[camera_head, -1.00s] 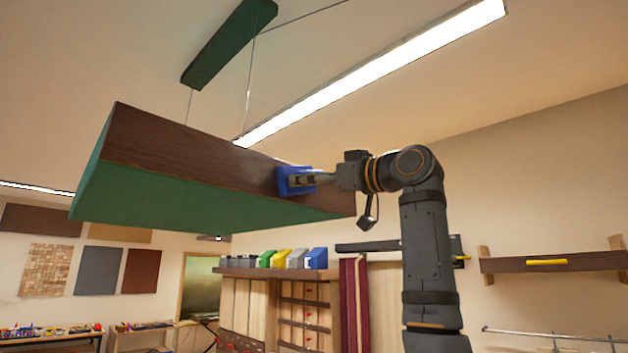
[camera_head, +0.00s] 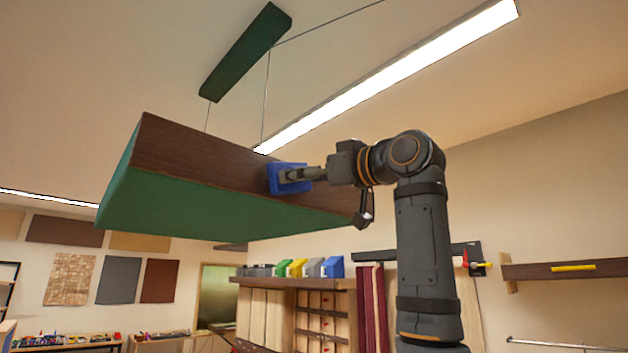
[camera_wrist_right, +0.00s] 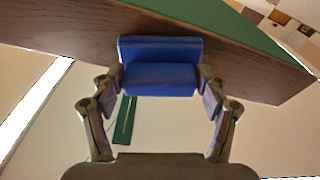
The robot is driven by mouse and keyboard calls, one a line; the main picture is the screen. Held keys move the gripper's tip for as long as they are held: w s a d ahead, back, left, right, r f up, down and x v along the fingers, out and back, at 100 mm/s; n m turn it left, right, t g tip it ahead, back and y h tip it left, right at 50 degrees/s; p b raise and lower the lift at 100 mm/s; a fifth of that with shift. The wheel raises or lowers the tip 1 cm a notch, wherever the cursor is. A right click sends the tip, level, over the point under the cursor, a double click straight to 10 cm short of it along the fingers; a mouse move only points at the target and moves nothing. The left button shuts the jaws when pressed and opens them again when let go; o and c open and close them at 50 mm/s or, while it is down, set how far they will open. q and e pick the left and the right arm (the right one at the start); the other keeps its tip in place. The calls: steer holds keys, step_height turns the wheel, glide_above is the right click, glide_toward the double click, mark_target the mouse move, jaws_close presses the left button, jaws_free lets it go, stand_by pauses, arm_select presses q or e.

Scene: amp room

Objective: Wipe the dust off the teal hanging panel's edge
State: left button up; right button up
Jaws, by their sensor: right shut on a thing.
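The hanging panel has a green underside (camera_head: 220,210) and a dark wood-grain edge (camera_head: 200,152) facing me, in the head view. The same edge (camera_wrist_right: 65,25) runs across the top of the right wrist view. My right gripper (camera_head: 297,175) is shut on a blue pad (camera_head: 274,178), which is against the edge face, right of its middle. In the right wrist view, the two fingers hold the blue pad (camera_wrist_right: 160,78) by its sides. I cannot make out dust on the edge. My left gripper is not in view.
Thin wires run up from the panel to a dark green ceiling bar (camera_head: 245,50). A long ceiling light (camera_head: 390,75) passes behind. Shelving with coloured bins (camera_head: 305,268) stands below, against the far wall. Air left of the pad along the edge is clear.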

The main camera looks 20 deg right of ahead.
steer(key=shift+s+a+f, duration=0.1)
steer(key=shift+s+a, duration=0.2)
steer(key=shift+a, duration=0.55)
steer(key=shift+s+a+b, duration=0.3)
steer(key=shift+a, duration=0.5)
steer(key=a, duration=0.1)
steer(key=s+a, duration=0.1)
steer(key=a, duration=0.1)
steer(key=shift+s+d+b, duration=0.25)
steer(key=shift+s+b, duration=0.15)
steer(key=shift+b, duration=0.1)
steer(key=shift+r+b+v, duration=0.2)
steer(key=shift+b+v, duration=0.15)
steer(key=shift+v, duration=0.9)
steer(key=shift+r+b+v, duration=0.2)
steer(key=shift+b+v, duration=0.15)
steer(key=shift+v, duration=0.9)
